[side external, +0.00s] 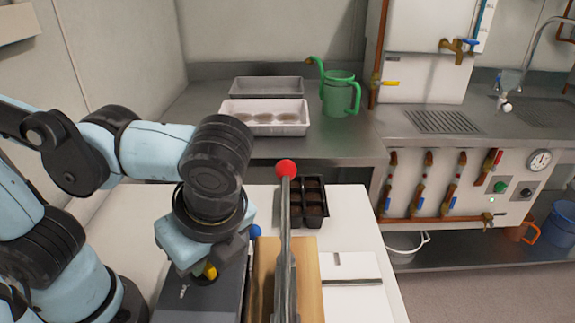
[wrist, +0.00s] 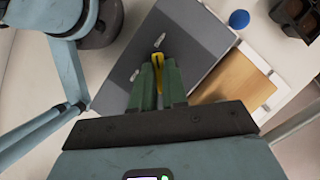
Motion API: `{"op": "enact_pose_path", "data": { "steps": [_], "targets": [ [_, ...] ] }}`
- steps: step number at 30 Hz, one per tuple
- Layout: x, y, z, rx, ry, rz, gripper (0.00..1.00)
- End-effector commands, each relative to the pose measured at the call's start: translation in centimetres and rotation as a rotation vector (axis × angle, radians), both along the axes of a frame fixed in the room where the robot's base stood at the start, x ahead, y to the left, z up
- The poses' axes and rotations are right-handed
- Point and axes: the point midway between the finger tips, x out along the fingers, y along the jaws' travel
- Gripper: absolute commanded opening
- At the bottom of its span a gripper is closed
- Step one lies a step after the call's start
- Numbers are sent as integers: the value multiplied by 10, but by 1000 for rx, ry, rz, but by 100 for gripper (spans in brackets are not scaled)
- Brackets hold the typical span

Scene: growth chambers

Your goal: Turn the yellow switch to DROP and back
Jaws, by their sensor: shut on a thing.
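The yellow switch (wrist: 159,57) sits on top of a dark grey box (wrist: 190,40). It also shows in the side external view (side external: 210,271), just under my wrist. My gripper (wrist: 159,72) points down at the box, its green fingers shut on the switch. The switch's far end sticks out beyond the fingertips, and the rest is hidden between them. Two small white labels on the box top lie near the switch, too small to read.
A tall grey lever with a red ball (side external: 286,168) rises just right of my gripper, by a wooden board (side external: 265,272). A blue knob (side external: 256,231) and a black cell tray (side external: 315,206) lie behind. A white tray (side external: 262,128) and green watering can (side external: 341,95) stand on the back counter.

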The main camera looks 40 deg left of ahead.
Motion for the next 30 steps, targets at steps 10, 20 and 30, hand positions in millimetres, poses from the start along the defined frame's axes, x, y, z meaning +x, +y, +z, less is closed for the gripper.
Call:
{"op": "enact_pose_path", "data": {
  "steps": [10, 20, 30],
  "targets": [
    [0, 0, 0, -1, 0, -57, 0],
    [0, 0, 0, -1, 0, -60, 0],
    [0, 0, 0, 0, 0, -57, 39]
  ]
}}
